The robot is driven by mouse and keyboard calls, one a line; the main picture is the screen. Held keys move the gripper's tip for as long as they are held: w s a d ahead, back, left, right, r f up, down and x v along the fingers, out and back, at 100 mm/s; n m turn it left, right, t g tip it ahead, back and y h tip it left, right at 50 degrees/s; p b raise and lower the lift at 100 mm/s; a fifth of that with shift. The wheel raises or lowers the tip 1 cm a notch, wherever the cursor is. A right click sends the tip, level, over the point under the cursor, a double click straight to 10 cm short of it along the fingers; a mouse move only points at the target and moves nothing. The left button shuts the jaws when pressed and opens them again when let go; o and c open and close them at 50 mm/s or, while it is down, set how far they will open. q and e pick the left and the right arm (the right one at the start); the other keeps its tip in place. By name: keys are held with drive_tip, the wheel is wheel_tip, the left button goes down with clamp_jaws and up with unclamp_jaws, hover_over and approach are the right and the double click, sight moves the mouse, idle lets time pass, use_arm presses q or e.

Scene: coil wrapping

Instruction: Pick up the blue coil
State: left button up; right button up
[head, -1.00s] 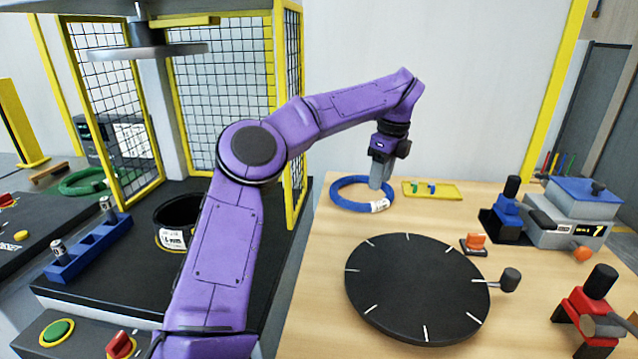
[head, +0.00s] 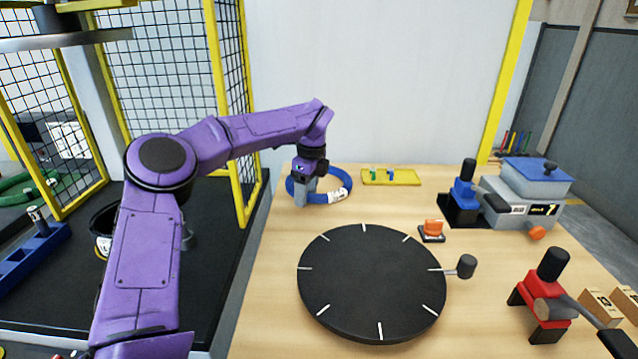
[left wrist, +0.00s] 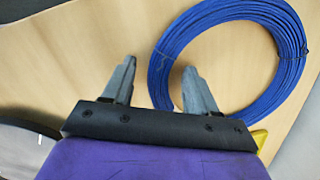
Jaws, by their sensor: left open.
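The blue coil (head: 344,183) lies flat on the wooden table near its back left edge, with a white label on its front right. My left gripper (head: 304,196) is over the left part of the coil and hides some of it. In the left wrist view the coil (left wrist: 284,35) fills the upper right. I cannot tell whether the fingers touch the coil. My right gripper is not in view.
A black turntable (head: 370,285) takes up the table's middle. A yellow tray (head: 392,177) lies right of the coil. An orange-and-black item (head: 432,230), a blue device (head: 464,195) and a red device (head: 546,300) stand to the right. A yellow-framed mesh guard (head: 232,120) stands left.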

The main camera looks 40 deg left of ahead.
use_arm(q)
clamp_jaws()
idle(0.3)
